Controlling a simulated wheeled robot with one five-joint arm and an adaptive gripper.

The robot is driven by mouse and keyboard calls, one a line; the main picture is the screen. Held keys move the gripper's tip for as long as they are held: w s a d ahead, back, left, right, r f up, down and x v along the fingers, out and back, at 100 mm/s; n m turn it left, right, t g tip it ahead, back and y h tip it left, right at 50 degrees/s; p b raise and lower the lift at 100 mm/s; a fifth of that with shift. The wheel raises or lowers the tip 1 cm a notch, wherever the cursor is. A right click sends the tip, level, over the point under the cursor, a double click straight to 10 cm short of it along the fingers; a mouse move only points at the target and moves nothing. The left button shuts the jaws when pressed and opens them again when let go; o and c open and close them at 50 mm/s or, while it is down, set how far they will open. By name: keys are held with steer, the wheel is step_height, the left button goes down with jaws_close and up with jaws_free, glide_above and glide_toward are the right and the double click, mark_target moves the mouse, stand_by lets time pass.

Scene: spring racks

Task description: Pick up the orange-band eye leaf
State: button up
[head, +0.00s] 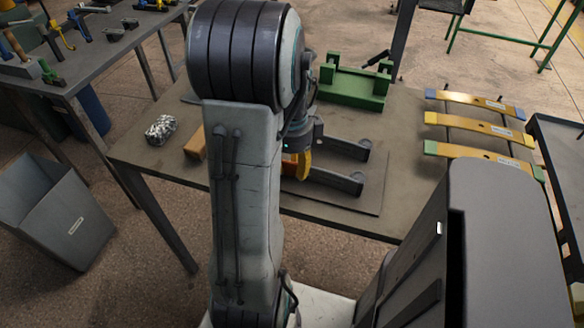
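My gripper (304,164) points down over the middle of the table, partly behind my own arm. One yellow finger shows; I cannot tell whether it is open or shut. A small orange patch (289,169) shows at its lower left, on or beside the nearer dark leaf (333,179). This looks like the orange-band eye leaf, with a rolled eye at its right end. A second dark eye leaf (345,148) lies behind it, roughly parallel. My arm hides the middle of both leaves. I cannot tell whether the gripper touches the nearer one.
A green fixture (352,88) stands at the table's back. Several banded leaves lie at the right, among them a blue-ended one (475,101). A tan block (196,143) and a silvery lump (160,130) sit at the left. A grey bin (52,212) stands on the floor.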

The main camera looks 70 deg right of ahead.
mark_target(292, 163)
jaws_close()
steer(key=shift+r, duration=0.15)
stand_by(0.4)
steer(key=shift+d+r, duration=0.1)
steer(key=shift+r, duration=0.3)
step_height(292, 163, up, 3)
steer(key=shift+r+p, duration=0.1)
steer(key=shift+p, duration=0.2)
steer(key=w+d+r+p, duration=0.25)
steer(key=d+r, duration=0.45)
steer(key=d, duration=0.4)
step_height(292, 163, up, 8)
steer(key=p, duration=0.7)
steer(key=shift+w, duration=0.35)
stand_by(0.5)
